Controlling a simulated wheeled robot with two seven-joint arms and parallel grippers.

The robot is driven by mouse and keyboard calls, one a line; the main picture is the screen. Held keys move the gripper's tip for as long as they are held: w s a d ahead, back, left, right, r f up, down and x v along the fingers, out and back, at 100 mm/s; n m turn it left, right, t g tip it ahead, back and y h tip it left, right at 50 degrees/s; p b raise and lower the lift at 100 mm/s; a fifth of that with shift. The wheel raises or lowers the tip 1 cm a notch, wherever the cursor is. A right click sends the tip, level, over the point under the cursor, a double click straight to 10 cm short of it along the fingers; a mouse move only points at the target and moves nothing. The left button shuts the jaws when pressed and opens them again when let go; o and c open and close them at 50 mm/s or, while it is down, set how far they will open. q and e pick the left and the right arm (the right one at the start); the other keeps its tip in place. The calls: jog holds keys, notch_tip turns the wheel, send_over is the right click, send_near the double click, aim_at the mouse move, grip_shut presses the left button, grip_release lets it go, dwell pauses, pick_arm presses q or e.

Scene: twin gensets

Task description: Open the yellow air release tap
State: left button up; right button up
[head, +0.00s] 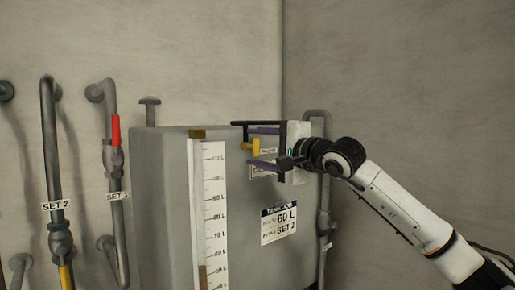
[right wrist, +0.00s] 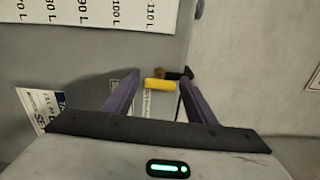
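The yellow tap (head: 250,147) is a small yellow handle by the front face of the grey tank (head: 165,205), near its top. It also shows in the right wrist view (right wrist: 159,86), with a dark fitting (right wrist: 177,73) beside it. My right gripper (head: 251,149) is open, its two purple fingers reaching in from the right, one above and one below the tap in the head view. In the right wrist view the tap lies between the fingers, with a gap on each side; I see no clear contact. My left gripper is not in view.
A white level scale (head: 214,210) runs up the tank, and a label (head: 278,224) reading 60 L and SET 2 is below my right gripper. Pipes marked SET 2 (head: 48,150) and SET 1 (head: 112,170) stand at left. A grey pipe (head: 324,225) runs down at right.

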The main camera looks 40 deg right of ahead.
jog(key=shift+o, duration=1.1)
pick_arm(q)
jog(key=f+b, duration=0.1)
jog(key=b, duration=0.1)
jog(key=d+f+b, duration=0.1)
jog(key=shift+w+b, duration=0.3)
jog(key=shift+b, duration=0.1)
pick_arm(e)
jog(key=s, duration=1)
jog(key=shift+s+d, duration=0.15)
jog(key=shift+d, duration=0.25)
